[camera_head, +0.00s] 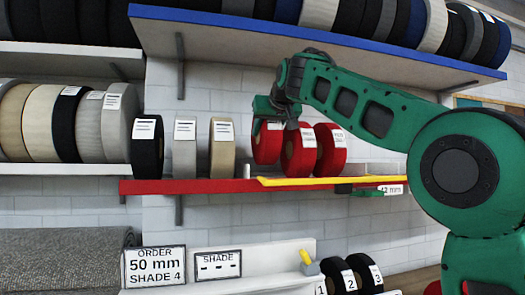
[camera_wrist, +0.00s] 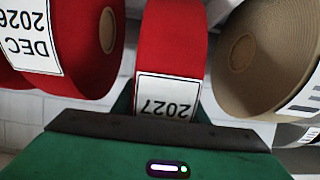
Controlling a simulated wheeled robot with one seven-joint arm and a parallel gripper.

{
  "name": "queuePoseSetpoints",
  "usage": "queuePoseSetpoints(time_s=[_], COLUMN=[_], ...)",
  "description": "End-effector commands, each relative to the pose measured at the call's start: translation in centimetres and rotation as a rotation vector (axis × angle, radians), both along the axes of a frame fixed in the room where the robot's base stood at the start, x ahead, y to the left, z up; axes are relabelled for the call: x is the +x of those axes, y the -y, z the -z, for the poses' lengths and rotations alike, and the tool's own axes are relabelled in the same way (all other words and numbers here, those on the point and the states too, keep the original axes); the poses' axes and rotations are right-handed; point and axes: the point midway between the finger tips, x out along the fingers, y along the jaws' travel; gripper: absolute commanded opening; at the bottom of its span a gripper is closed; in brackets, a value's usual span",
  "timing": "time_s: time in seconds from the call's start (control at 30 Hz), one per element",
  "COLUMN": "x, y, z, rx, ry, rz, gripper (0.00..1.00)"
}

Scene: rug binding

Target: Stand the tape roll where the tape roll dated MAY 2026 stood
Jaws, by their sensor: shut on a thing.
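My gripper (camera_head: 272,110) is shut on a red tape roll (camera_head: 265,146), the leftmost of the three red rolls. Its lower edge looks a little above the red-edged shelf (camera_head: 200,186). In the wrist view my gripper (camera_wrist: 160,122) has this roll (camera_wrist: 172,40) between its jaws; its label reads 2027, the month hidden. Right beside it in the head view stands another red roll (camera_head: 297,153); the wrist view shows a neighbouring red roll (camera_wrist: 85,35) labelled DEC 2026. A third red roll (camera_head: 331,150) stands further right. No MAY 2026 label is readable.
A beige roll (camera_head: 222,152), a grey roll (camera_head: 184,150) and a black roll (camera_head: 147,150) stand left of my gripper. A yellow strip (camera_head: 330,181) runs along the shelf front. A blue-edged shelf (camera_head: 240,30) hangs above. The shelf right of the red rolls looks bare.

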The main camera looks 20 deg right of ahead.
Motion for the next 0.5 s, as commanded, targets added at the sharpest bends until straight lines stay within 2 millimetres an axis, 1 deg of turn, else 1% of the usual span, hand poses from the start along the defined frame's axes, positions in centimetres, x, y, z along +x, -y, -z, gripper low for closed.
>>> queuePoseSetpoints(time_s=[0.23,0.4,0.5], x=[-0.1,-0.1,-0.1], y=[0.0,0.0,0.0], z=[1.4,3.5,4.2], rx=[0.0,0.001,0.001], ry=[0.003,0.001,0.002], rz=[0.0,0.0,0.0], gripper=[0.0,0.0,0.0])
